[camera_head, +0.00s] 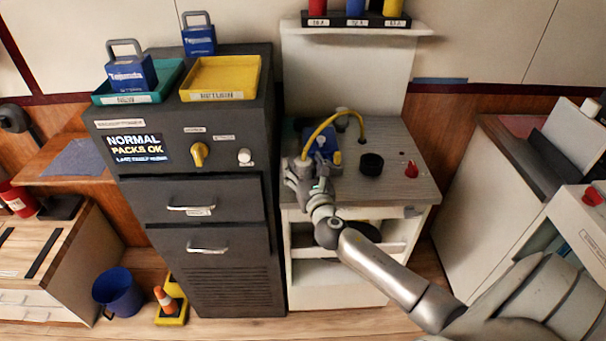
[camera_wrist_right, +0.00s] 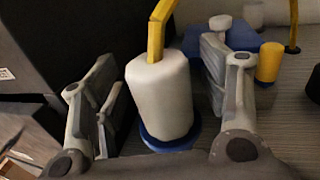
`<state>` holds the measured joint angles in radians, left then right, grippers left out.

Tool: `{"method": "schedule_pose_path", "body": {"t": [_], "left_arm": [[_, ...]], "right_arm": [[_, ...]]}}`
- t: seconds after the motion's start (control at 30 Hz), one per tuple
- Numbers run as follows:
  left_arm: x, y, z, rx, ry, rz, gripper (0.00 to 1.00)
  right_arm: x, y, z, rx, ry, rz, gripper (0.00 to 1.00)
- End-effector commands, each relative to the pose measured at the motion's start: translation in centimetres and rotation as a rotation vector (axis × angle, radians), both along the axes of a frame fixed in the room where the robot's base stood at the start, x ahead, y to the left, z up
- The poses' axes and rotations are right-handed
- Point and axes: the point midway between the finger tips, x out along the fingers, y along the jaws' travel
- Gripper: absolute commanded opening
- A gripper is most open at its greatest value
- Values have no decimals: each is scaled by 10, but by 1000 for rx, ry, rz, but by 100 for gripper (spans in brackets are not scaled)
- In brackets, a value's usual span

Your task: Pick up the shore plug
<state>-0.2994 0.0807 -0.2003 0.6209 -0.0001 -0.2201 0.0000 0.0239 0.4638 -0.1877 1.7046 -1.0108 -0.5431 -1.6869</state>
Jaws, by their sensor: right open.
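The shore plug is most likely the thick white cylinder (camera_wrist_right: 160,95) with a yellow cable (camera_wrist_right: 156,35) rising from its top. It stands upright on a round blue base (camera_wrist_right: 170,142). My right gripper (camera_wrist_right: 158,92) is open, with one finger on each side of the white cylinder and visible gaps beside it. In the head view my right gripper (camera_head: 303,172) is at the left side of the grey counter and hides most of the plug. The yellow cable (camera_head: 325,125) arches from there to the back of the counter. My left gripper is not in view.
A blue block (camera_head: 327,140) with a yellow cylinder (camera_wrist_right: 268,62) stands just behind the plug. A black round socket (camera_head: 371,164) and a red knob (camera_head: 411,170) are farther right on the counter (camera_head: 385,190). A tall dark cabinet (camera_head: 225,200) stands close on the left.

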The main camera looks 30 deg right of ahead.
Motion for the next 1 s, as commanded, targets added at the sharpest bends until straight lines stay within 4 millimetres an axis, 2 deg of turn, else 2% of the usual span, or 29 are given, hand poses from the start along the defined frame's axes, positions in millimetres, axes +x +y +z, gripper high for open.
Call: {"method": "schedule_pose_path", "body": {"t": [0.27,0.73,0.77,1.0], "left_arm": [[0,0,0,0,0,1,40],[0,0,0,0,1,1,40],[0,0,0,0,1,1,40],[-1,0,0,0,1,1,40]], "right_arm": [[2,0,0,1,0,0,66],[2,0,0,0,0,1,5],[2,0,0,0,0,1,2],[2,-1,2,-1,-3,1,2]]}}
